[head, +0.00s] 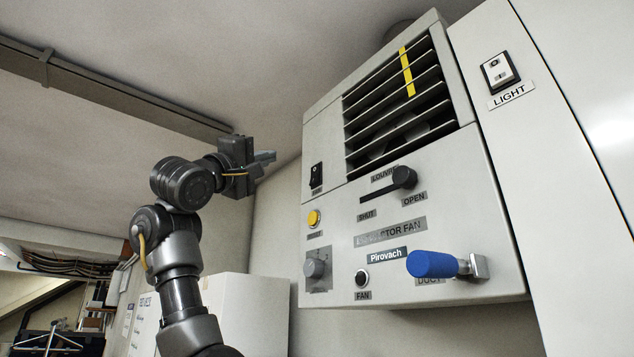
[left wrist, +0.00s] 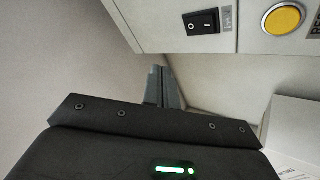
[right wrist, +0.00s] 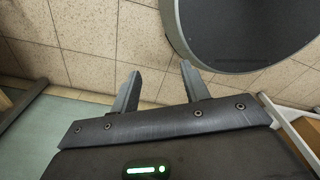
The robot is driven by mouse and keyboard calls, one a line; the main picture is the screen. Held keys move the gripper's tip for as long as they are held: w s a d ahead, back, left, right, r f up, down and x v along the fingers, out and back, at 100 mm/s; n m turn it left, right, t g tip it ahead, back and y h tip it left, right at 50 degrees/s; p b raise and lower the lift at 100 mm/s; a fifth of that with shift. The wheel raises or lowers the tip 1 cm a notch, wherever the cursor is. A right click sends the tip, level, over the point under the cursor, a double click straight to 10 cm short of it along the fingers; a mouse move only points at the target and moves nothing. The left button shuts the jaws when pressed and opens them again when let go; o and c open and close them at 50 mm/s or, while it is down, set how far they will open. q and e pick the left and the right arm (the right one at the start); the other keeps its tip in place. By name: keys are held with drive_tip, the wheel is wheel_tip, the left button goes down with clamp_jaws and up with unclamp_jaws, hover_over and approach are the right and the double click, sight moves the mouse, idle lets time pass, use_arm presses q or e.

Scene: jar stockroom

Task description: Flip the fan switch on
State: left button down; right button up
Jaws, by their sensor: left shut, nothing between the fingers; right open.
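A black rocker switch (head: 316,175) sits on the left edge of the grey fan unit's front (head: 440,190). It also shows in the left wrist view (left wrist: 202,22), with its O and I marks. Its small label is too blurred to read, and I cannot tell which side is pressed. A round black control (head: 362,277) lower down has a FAN label (head: 363,295) under it. My left gripper (head: 268,157) is shut and empty, left of the rocker switch and apart from it. My right gripper (right wrist: 161,72) is open and empty, seen only in the right wrist view.
A light switch (head: 500,70) is at the right. A round dark-topped object (right wrist: 245,30) is near my right gripper.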

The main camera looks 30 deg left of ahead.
sight(313, 175)
use_arm(q)
drive_tip(key=w+d+f+p, duration=0.1)
drive_tip(key=w+d+p, duration=0.1)
drive_tip(key=w+p, duration=0.4)
drive_tip(key=shift+w+f, duration=0.2)
drive_tip(key=shift+w, duration=1.05)
use_arm(e)
wheel_tip(313, 175, up, 6)
drive_tip(key=shift+w+f, duration=0.1)
drive_tip(key=shift+w, duration=0.15)
use_arm(q)
drive_tip(key=shift+w+d, duration=0.1)
idle(0.7)
drive_tip(key=shift+w+d, duration=0.1)
drive_tip(key=shift+w, duration=0.2)
drive_tip(key=shift+w+d+f, duration=0.1)
drive_tip(key=shift+w, duration=0.3)
idle(0.7)
